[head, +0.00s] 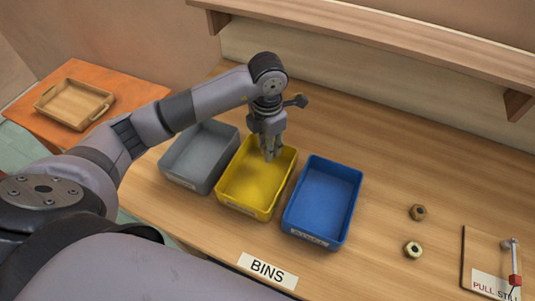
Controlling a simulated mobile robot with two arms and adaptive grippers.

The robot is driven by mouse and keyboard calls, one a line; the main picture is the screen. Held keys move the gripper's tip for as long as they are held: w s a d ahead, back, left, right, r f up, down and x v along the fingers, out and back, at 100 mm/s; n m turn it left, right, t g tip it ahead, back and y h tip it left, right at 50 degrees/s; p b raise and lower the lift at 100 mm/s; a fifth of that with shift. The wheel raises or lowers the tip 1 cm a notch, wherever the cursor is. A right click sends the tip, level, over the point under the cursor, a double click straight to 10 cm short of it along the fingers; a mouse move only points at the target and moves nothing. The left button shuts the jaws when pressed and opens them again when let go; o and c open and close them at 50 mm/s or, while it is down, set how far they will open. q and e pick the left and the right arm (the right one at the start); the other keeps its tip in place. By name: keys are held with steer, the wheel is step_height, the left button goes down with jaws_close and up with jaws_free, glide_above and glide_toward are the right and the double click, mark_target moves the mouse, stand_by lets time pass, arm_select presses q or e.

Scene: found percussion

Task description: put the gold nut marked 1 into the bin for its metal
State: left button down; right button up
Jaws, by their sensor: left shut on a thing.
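My left gripper (271,154) points down over the yellow bin (250,212), its fingertips over the bin's back part. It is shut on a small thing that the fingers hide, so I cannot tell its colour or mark. The grey bin (184,183) stands to the left of the yellow one and the blue bin (318,236) to the right. The labels on the bins' front walls are too small to read. On the table at the right lie a brownish nut (417,212) and, nearer, a pale gold nut (413,250); no number is readable on either. My right gripper is out of view.
A sign reading BINS (267,270) lies at the table's front edge. A board (480,249) with a "PULL" label and a small red-ended lever is at the right. A shelf (400,43) runs along the back. A wooden tray (74,104) sits on an orange side table.

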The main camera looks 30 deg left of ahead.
mark_target(268, 164)
arm_select(q)
step_height(268, 164, down, 5)
steer(key=shift+r+p, duration=0.1)
steer(key=shift+p, duration=0.4)
steer(key=shift+f, duration=0.3)
steer(key=shift+f, duration=0.2)
steer(key=c, duration=1.6)
jaws_free()
steer(key=shift+r, duration=0.1)
steer(key=o, duration=0.4)
